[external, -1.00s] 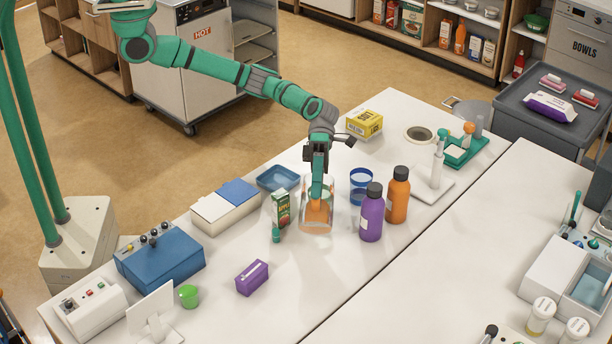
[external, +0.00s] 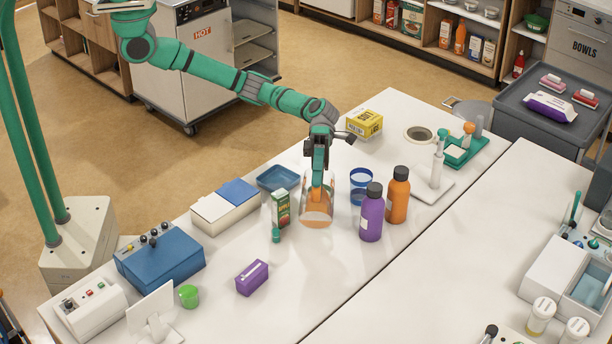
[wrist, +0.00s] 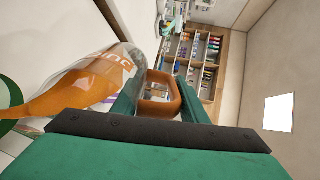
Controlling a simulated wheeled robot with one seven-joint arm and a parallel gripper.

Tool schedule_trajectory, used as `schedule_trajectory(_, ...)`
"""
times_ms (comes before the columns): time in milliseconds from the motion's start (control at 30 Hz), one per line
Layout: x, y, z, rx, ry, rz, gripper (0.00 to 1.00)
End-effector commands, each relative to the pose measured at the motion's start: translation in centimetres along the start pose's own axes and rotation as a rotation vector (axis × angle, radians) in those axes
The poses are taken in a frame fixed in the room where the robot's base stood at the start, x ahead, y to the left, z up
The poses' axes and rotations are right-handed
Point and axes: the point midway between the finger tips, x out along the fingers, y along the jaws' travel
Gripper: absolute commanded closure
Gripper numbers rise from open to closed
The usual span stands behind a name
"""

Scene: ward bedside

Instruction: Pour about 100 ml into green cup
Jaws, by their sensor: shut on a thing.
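A clear jug (external: 331,205) with orange liquid is near the middle of the table in the external view. It also shows in the wrist view (wrist: 95,80), with white lettering on its side. My gripper (external: 317,184) is shut on the jug's orange-brown handle (wrist: 175,100), which shows between the fingers in the wrist view. The jug looks close to upright and slightly above the table. The green cup (external: 189,297) stands at the table's front left, well apart from the jug. Its inside is too small to read.
A juice carton (external: 281,208) and a small teal bottle (external: 276,236) stand left of the jug. Purple (external: 371,218) and orange (external: 397,200) bottles stand right. A purple box (external: 252,278) lies between jug and cup. A white stand (external: 152,312) is beside the cup.

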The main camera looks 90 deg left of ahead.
Motion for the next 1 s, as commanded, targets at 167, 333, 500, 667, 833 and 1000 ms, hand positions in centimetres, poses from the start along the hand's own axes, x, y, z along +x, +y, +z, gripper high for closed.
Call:
schedule_trajectory(167,-0.04,-0.17,0.04,0.000,-0.001,-0.010,0.99)
schedule_trajectory(333,-0.14,-0.22,0.05,0.001,-0.001,-0.016,0.99)
schedule_trajectory(500,-0.25,-0.26,0.05,0.001,-0.001,-0.023,0.99)
schedule_trajectory(667,-0.36,-0.31,0.04,0.000,0.000,-0.030,0.99)
schedule_trajectory(833,-0.51,-0.35,0.04,-0.001,0.000,-0.037,0.99)
schedule_trajectory(1000,-0.66,-0.38,0.04,0.000,0.000,-0.045,0.99)
